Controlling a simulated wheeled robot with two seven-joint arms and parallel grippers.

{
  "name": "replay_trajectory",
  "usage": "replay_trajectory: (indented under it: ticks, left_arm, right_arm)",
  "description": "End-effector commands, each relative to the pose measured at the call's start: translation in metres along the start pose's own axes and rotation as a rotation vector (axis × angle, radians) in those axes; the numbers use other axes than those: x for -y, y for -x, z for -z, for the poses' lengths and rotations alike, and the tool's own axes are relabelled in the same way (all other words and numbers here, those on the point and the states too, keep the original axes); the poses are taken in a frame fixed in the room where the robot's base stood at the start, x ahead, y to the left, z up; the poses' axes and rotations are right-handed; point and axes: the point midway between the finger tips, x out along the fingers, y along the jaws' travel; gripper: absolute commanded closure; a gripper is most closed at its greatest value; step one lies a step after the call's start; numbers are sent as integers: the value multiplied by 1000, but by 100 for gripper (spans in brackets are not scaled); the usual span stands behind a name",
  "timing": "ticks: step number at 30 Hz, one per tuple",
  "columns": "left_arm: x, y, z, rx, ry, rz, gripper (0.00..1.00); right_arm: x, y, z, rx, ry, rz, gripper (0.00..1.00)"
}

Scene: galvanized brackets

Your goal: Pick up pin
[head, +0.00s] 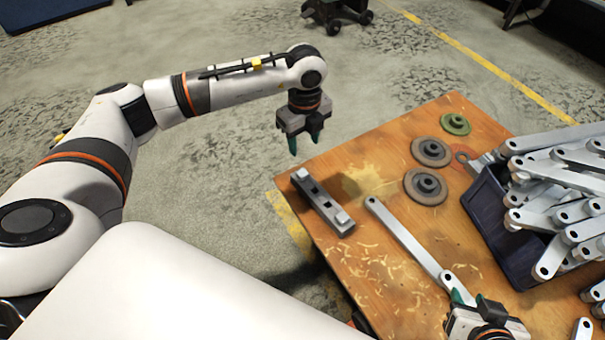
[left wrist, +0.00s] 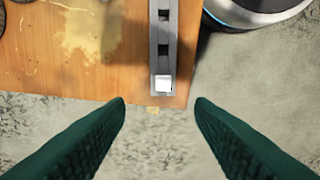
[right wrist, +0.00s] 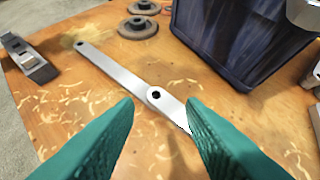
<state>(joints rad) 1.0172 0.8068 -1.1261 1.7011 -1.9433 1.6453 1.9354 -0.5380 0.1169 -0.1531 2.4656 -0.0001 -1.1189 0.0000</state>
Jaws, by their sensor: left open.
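No separate pin can be made out for sure. A grey slotted block (head: 325,207) with a pale raised piece at each end lies at the table's left edge. Its near end and white piece (left wrist: 163,84) show ahead of the fingers in the left wrist view. My left gripper (head: 304,140) is open and empty, above the floor just off the table's left corner. A long flat bar (head: 405,238) lies on the table, its lower end overlapped by a second link (right wrist: 168,104). My right gripper (head: 474,300) is open over this link, its fingers apart; the right finger hides part of it.
A dark blue bin (head: 490,212) heaped with galvanized brackets (head: 560,185) stands at the right. Grey discs (head: 431,152) and a green disc (head: 455,124) lie near the back. Wood shavings dot the table (head: 370,270). Floor is open beyond the left edge.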

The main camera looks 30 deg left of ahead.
Motion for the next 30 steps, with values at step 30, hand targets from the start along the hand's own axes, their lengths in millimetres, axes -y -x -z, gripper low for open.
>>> replay_trajectory:
  ticks: [30]
  left_arm:
    - [5, -108, -2, 7, -6, -2, 51]
  right_arm:
    - [-20, 26, -128, 822, -1, -51, 64]
